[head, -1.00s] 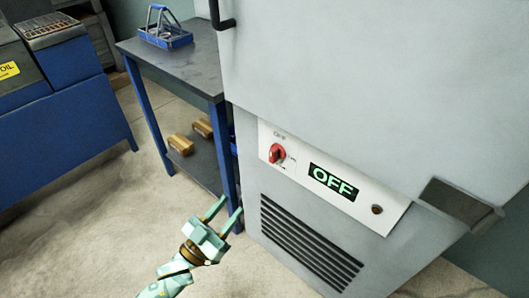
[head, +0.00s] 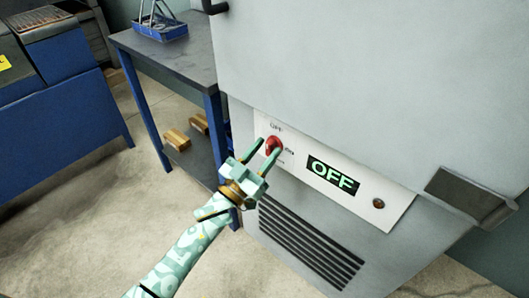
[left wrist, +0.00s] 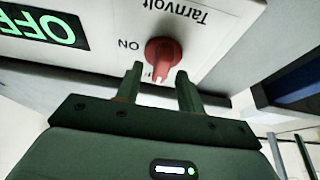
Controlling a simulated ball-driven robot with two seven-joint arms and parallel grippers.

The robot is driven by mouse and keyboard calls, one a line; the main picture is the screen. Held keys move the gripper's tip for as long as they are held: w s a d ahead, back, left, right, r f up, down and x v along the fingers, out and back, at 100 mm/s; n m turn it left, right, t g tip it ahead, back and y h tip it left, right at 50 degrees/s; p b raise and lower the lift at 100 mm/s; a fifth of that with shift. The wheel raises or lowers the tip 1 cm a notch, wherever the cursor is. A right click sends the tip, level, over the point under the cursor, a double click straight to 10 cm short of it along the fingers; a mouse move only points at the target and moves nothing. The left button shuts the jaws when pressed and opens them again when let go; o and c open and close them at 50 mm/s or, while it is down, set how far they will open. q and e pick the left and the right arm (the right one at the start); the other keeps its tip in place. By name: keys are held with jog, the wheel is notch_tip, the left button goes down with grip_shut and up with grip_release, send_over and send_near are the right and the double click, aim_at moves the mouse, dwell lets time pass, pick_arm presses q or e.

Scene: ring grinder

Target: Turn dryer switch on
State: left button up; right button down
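The red rotary switch (head: 273,145) is on the white control panel (head: 393,192) of the grey dryer. The panel's display (head: 332,175) reads OFF in green. My left gripper (head: 268,151) is open at the switch, with its fingers pointing at it. In the left wrist view, the red knob (left wrist: 162,54) is just beyond and between the two fingertips (left wrist: 158,72); I cannot tell whether they touch it. The word ON is printed beside the knob there. My right gripper is not in view.
A dark indicator button (head: 378,203) is right of the display. A vent grille (head: 310,243) lies below the panel, and a grey bracket (head: 470,198) sticks out at right. A blue-legged table (head: 180,58) holding a blue tool caddy (head: 160,27) stands left of the dryer.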

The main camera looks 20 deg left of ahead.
pick_arm(q)
grip_shut()
